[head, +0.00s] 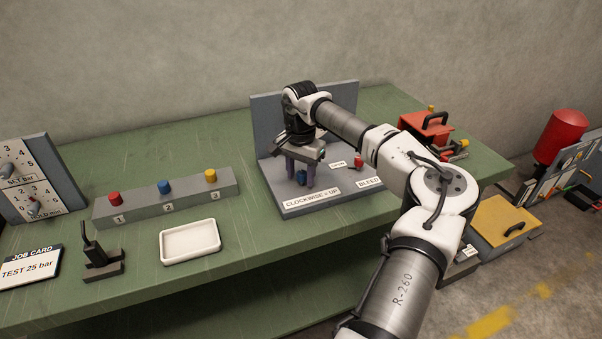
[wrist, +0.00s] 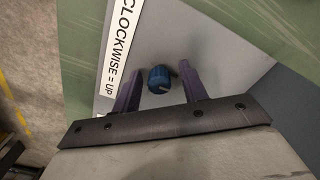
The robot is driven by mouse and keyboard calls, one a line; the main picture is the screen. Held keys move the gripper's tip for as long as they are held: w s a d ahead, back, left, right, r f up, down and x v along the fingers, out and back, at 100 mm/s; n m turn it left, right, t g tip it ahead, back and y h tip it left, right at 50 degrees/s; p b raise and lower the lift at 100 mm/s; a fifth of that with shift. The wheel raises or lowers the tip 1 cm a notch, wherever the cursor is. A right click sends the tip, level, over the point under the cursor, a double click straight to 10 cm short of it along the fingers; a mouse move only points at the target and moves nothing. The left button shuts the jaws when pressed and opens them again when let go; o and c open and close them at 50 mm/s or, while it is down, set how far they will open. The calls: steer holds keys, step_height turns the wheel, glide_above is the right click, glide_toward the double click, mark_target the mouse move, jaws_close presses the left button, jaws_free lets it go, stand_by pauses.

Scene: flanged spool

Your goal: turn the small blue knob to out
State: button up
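A small blue knob (head: 301,178) stands on the grey base of a stand with an upright back plate, behind the label "CLOCKWISE = UP". In the wrist view the blue knob (wrist: 159,79) has a light pointer mark at its lower edge. My gripper (head: 300,170) points down over it. In the wrist view my gripper (wrist: 159,68) is open, with one purple finger on each side of the knob and a visible gap on both sides. Whether the fingertips reach down to the knob's height I cannot tell. No "out" marking is legible.
A red knob (head: 358,161) stands on the same base near the "BLEED" label, right of my gripper. The back plate (head: 268,118) rises behind. To the left are a button box (head: 200,201) and a white tray (head: 190,241); a red box (head: 425,138) is at right.

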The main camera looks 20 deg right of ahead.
mark_target(301, 173)
step_height(301, 173, up, 14)
steer(key=b, duration=0.2)
steer(key=shift+f, duration=0.15)
stand_by(0.4)
